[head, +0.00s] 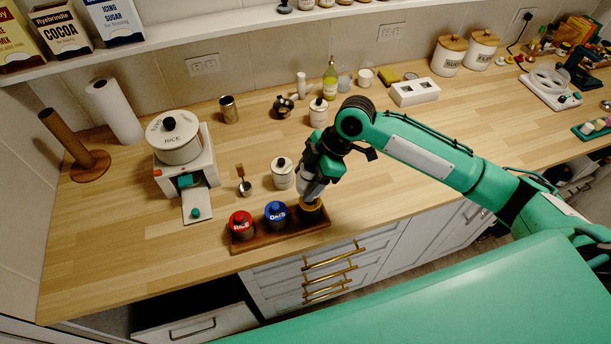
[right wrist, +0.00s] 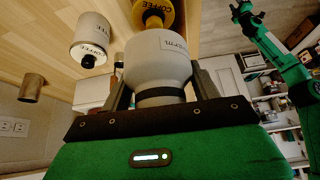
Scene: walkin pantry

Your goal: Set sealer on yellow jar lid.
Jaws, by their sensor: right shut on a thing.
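A wooden tray (head: 282,238) near the counter's front edge holds a red jar (head: 241,225), a blue jar (head: 276,213) and a yellow jar (head: 312,213) at its right end. My right gripper (head: 316,182) is above the yellow jar, shut on the pale grey sealer (right wrist: 158,60). In the right wrist view the sealer sits between the fingers, with a dark band near them. The yellow jar's lid (right wrist: 165,14) shows just beyond it, partly hidden. I cannot tell whether sealer and lid touch. A green arm of mine shows at the right wrist view's upper right, its gripper (right wrist: 243,10) too small to read.
A white coffee canister (head: 282,174) stands just behind the tray, also seen in the right wrist view (right wrist: 90,38). A scoop (head: 243,184) and a white dispenser with a rice pot (head: 174,140) are left of it. Counter left of the tray is clear.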

